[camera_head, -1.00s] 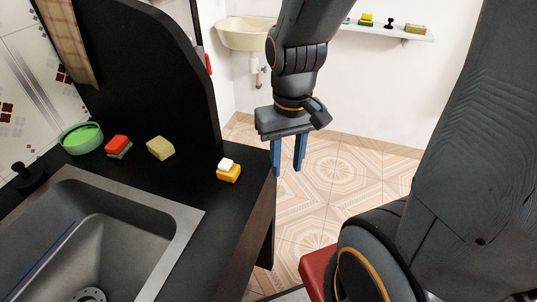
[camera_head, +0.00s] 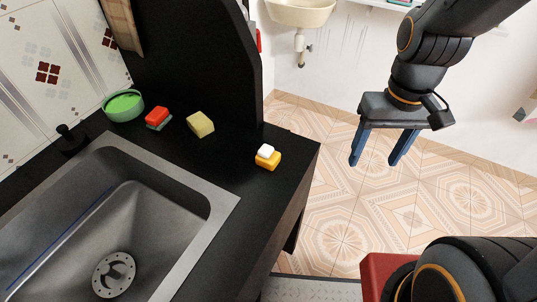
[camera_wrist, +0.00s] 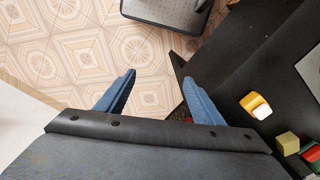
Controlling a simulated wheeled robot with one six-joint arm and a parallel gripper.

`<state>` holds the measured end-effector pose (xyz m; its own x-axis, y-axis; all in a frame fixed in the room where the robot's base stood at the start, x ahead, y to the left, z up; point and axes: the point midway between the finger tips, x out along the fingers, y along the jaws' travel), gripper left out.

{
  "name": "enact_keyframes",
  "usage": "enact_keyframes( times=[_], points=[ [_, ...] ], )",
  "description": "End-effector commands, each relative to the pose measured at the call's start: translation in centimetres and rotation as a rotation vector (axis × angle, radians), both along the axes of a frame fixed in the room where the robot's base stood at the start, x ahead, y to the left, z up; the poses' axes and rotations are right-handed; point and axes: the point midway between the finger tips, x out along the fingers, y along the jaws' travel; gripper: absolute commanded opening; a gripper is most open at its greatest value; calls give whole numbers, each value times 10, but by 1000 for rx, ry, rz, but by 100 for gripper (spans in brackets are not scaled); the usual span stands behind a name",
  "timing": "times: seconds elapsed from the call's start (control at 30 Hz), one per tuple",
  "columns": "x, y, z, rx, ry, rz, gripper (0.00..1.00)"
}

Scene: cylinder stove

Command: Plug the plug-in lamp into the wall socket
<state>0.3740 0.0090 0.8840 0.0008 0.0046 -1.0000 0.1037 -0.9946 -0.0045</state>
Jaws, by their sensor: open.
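My gripper (camera_head: 373,163) is open and empty. It hangs over the tiled floor, to the right of the black counter and apart from it. In the wrist view the two blue fingers (camera_wrist: 159,76) are spread with only floor between them. A small yellow piece with a white top (camera_head: 267,157) stands near the counter's right end. It also shows in the wrist view (camera_wrist: 255,105), to the right of the fingers. I cannot tell whether it is the plug-in lamp. I cannot make out a wall socket in either view.
The black counter (camera_head: 229,164) holds a metal sink (camera_head: 225,207), a green bowl (camera_head: 124,119), a red sponge-like block (camera_head: 157,116) and a yellowish block (camera_head: 200,124). A dark upright panel (camera_head: 200,60) stands behind them. A washbasin (camera_head: 300,14) hangs on the far wall. The patterned floor (camera_head: 400,215) is open.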

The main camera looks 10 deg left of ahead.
Motion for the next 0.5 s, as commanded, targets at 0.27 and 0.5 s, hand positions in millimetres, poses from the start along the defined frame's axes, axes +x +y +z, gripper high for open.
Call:
enact_keyframes(
  times=[0.27, 0.5],
  points=[
    [23, 60, 20, -1, -1, 765, 61],
    [33, 132, 30, -1, 0, 1567, 61]
  ],
)
